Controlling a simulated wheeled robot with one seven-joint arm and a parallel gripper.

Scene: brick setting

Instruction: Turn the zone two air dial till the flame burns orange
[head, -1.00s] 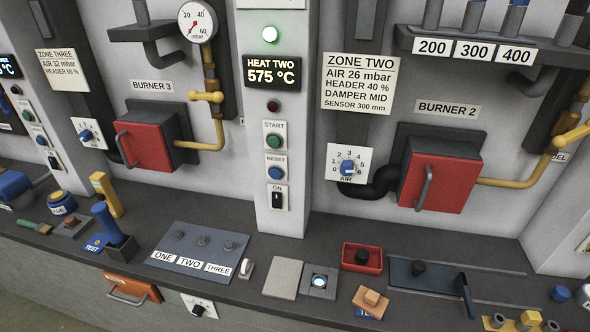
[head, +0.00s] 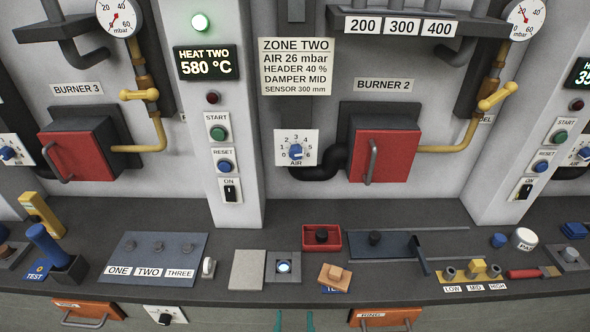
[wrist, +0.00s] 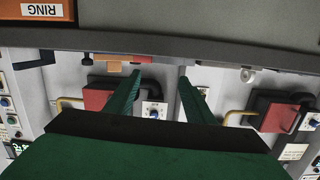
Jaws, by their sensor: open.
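The zone two air dial (head: 296,152) is a blue knob on a white plate numbered up to 6, left of the red burner 2 door (head: 385,156). Its exact setting is too small to read. My gripper (head: 294,320) shows only as two teal fingertips at the bottom edge of the head view, far below the dial. In the wrist view, which is upside down, my open gripper (wrist: 160,95) is empty, and the dial (wrist: 153,110) appears between the fingers, well beyond them. The burner door is shut and no flame is visible.
The zone two card (head: 296,67) reads air 26 mbar, and the heat two display (head: 209,63) reads 580 °C. A dark counter below the dial holds a red tray (head: 321,239), a wooden block (head: 334,277) and a sliding lever (head: 420,258). A black pipe (head: 325,170) curves beside the dial.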

